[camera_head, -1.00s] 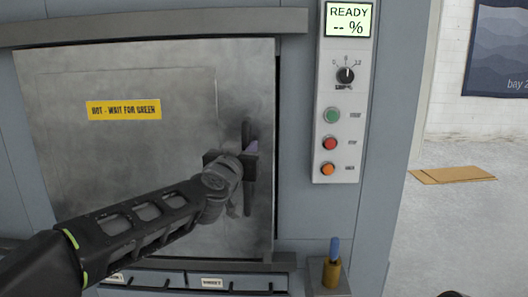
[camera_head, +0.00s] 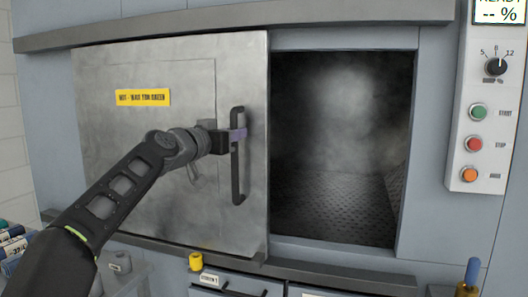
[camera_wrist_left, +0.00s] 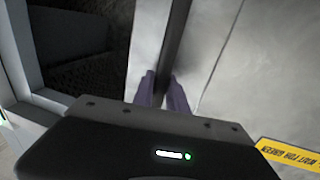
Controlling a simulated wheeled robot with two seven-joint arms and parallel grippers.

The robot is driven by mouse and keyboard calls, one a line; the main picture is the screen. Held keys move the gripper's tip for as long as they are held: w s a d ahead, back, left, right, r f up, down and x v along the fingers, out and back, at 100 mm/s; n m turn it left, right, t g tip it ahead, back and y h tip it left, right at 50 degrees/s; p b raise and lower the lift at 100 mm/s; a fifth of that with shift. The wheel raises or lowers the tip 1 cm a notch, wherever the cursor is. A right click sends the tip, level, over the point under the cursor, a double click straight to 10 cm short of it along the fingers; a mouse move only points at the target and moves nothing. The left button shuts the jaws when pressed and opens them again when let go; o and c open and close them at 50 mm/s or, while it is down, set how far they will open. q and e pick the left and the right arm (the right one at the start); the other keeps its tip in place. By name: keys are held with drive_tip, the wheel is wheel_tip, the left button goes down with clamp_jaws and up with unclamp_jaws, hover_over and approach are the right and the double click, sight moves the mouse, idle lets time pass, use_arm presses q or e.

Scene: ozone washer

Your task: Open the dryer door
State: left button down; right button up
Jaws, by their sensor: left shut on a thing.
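The dryer door (camera_head: 150,160) is a grey metal sliding panel with a yellow label (camera_head: 142,98). It stands to the left in the head view, and the dark chamber (camera_head: 335,140) shows open to its right. My left gripper (camera_head: 236,134) is shut on the black vertical door handle (camera_head: 237,180), near its upper part. In the left wrist view the purple fingertips (camera_wrist_left: 162,92) sit on both sides of the handle bar (camera_wrist_left: 172,40). My right gripper is not in view.
A control panel (camera_head: 484,110) with a knob and several buttons is on the right. A rail (camera_head: 200,27) runs above the door and a ledge (camera_head: 310,272) below. A small yellow object (camera_head: 195,262) sits below the door. A blue-topped peg (camera_head: 471,275) stands at lower right.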

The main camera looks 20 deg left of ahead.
use_arm(q)
drive_tip(key=a, duration=1.2)
drive_tip(key=shift+p, duration=0.45)
drive_tip(key=shift+d+r, duration=0.1)
drive_tip(key=c, duration=1.3)
unclamp_jaws()
drive_tip(key=s+b, duration=0.1)
drive_tip(key=s, duration=0.1)
drive_tip(key=s+a+b, duration=0.1)
drive_tip(key=s+b, duration=0.1)
drive_tip(key=s, duration=0.1)
drive_tip(key=s+b, duration=0.1)
drive_tip(key=s, duration=0.1)
drive_tip(key=shift+s+a, duration=0.2)
drive_tip(key=shift+s, duration=0.1)
